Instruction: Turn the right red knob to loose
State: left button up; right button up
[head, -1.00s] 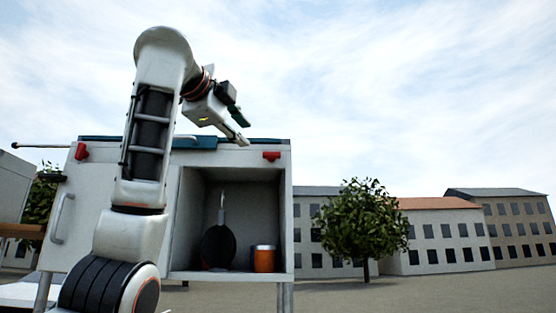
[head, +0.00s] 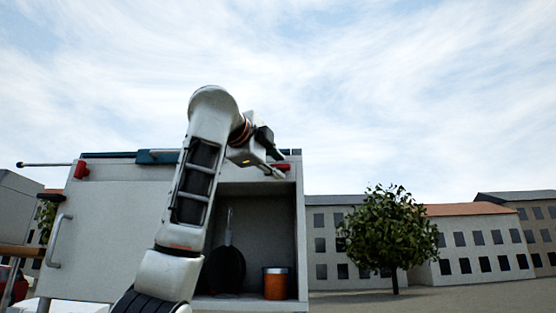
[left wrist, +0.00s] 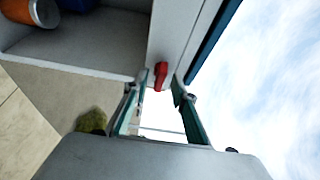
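The right red knob (head: 284,167) sits on the upper front right corner of a white cabinet (head: 115,230). It also shows as a red block in the left wrist view (left wrist: 160,75). My left gripper (head: 275,172) is close to this knob in the head view and partly covers it. In the left wrist view my left gripper (left wrist: 156,86) has its two green-sided fingers spread, with the knob between and just beyond the tips. I cannot tell whether they touch it. A second red knob (head: 81,170) is at the cabinet's upper left. My right gripper is not in view.
The cabinet's open compartment holds a dark pan (head: 226,268) and an orange can (head: 275,284). A blue bar (head: 158,156) lies along the top, and a handle (head: 58,240) is on the left front. The space to the right of the cabinet is open ground with a tree (head: 392,232).

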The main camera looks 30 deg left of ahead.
pick_arm(q)
jog(key=shift+w, duration=0.55)
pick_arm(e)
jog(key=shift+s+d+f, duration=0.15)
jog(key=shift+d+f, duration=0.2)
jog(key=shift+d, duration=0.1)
pick_arm(q)
grip_shut()
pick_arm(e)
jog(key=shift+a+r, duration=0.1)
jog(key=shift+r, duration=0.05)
